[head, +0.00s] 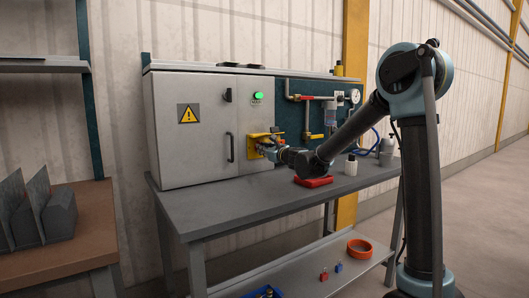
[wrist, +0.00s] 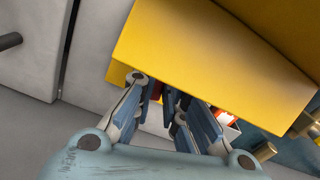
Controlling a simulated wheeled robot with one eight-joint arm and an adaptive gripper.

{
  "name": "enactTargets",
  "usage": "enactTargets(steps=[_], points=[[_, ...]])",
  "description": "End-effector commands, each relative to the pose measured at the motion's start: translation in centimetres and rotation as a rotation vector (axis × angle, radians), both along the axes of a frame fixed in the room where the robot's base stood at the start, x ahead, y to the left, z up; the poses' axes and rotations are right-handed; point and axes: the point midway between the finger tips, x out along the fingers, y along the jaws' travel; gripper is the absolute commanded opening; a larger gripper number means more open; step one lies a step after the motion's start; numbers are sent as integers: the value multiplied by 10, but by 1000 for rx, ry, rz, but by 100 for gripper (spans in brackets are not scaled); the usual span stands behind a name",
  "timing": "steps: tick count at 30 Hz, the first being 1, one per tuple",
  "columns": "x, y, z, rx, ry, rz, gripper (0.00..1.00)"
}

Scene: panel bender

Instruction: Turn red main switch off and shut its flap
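The yellow flap (head: 262,136) of the main switch stands out from the front of the grey cabinet (head: 188,150), swung open. In the wrist view the flap (wrist: 215,60) fills the upper middle, above my fingers. My gripper (head: 268,146) is at the switch, under the flap; it also shows in the wrist view (wrist: 163,98). Its two blue-grey fingers lean inward, with a small piece of red (wrist: 157,90), likely the switch handle, between them. The flap hides the fingertips and most of the switch, so I cannot tell whether the fingers press on it.
A green lamp (head: 258,96) is lit on the cabinet above the switch. A black door handle (head: 229,148) is left of it. Pipes and a gauge (head: 354,96) are to the right.

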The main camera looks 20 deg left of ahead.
Motion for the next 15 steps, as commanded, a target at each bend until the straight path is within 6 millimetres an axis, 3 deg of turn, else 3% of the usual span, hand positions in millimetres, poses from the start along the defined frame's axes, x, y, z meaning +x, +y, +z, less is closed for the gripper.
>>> enactTargets(steps=[15], points=[[1,0,0,-76,-90,-1,0]])
